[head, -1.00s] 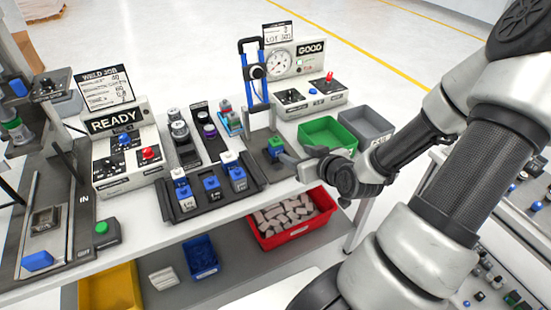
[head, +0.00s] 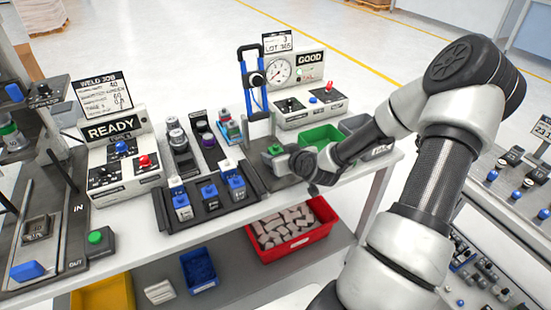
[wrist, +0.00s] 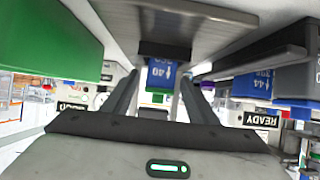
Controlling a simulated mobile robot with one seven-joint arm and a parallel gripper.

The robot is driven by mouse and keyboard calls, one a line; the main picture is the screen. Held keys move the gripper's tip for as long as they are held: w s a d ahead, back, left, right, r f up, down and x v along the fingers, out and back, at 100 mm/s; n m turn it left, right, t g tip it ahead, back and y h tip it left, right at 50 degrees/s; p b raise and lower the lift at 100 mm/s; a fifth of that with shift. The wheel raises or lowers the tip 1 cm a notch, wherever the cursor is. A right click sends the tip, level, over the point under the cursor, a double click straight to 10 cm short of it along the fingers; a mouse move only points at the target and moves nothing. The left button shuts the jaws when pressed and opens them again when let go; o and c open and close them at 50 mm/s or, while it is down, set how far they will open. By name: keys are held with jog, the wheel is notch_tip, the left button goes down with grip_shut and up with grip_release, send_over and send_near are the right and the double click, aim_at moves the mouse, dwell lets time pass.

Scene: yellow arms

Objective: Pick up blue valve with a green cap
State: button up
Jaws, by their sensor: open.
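The blue valve with a green cap (head: 275,150) stands on a dark fixture (head: 258,165) right of the black rack; my gripper partly hides it in the head view. In the wrist view, which is upside down, its blue body (wrist: 160,73) with white markings shows between my fingers, with the green cap (wrist: 158,98) below. My gripper (wrist: 160,98) is open, one finger to each side of the valve. Whether a finger touches it cannot be told. In the head view my gripper (head: 294,160) is low, just right of the valve.
A black rack (head: 238,203) with several blue-and-white valves stands to the left. A green bin (head: 320,138) and a grey bin (head: 353,124) stand close behind my wrist. The gauge panel (head: 308,105) and a blue-framed stand (head: 252,85) are behind. A red bin (head: 318,238) is on the lower shelf.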

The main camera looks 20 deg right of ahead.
jog(key=shift+w+f, duration=0.35)
jog(key=shift+w, duration=0.25)
jog(key=c, duration=1.2)
